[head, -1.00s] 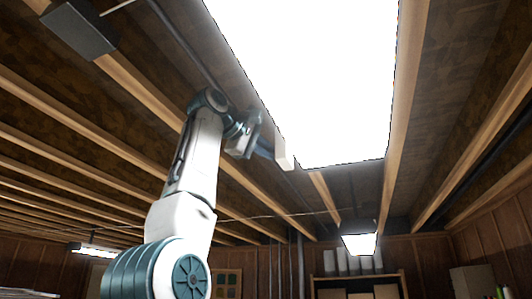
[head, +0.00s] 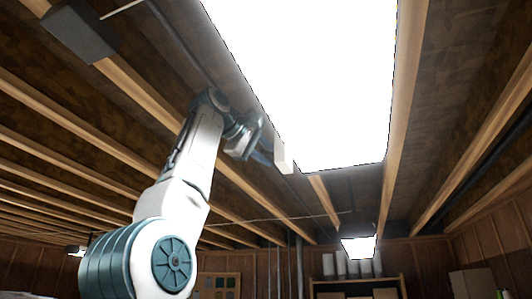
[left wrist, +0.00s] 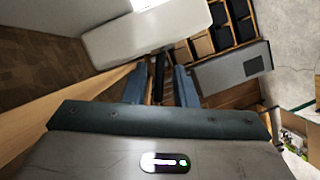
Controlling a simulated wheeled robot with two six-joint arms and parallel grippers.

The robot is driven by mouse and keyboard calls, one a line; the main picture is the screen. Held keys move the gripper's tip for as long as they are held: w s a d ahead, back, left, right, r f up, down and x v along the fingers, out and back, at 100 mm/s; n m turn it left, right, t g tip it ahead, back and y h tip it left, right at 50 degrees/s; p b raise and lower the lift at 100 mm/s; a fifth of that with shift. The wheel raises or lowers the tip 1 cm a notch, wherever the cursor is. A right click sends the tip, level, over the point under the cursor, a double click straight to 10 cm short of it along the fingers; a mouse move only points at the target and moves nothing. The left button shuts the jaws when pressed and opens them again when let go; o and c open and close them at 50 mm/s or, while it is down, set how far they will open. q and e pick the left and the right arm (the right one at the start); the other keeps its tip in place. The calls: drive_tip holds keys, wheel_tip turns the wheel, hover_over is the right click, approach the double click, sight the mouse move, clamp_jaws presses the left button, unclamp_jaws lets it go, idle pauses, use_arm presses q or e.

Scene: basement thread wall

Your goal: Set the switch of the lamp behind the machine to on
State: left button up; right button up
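A large ceiling lamp (head: 320,80) glows bright white overhead in the head view. A white housing (left wrist: 150,30) lies just beyond the fingertips. No machine is visible.
Wooden joists (head: 240,195) and a dark pipe run along the ceiling near my arm. A dark box (head: 78,30) hangs at upper left. A smaller lit lamp (head: 358,246) hangs farther back, above a shelf (head: 400,284) with boxes.

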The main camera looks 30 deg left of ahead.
use_arm(q)
drive_tip(key=shift+s+r, duration=0.1)
drive_tip(key=shift+s, duration=0.05)
drive_tip(key=shift+s+a, duration=0.1)
drive_tip(key=shift+s, duration=0.25)
drive_tip(key=b+v, duration=0.2)
drive_tip(key=v, duration=0.8)
drive_tip(key=shift+w, duration=0.2)
drive_tip(key=shift+s, duration=0.2)
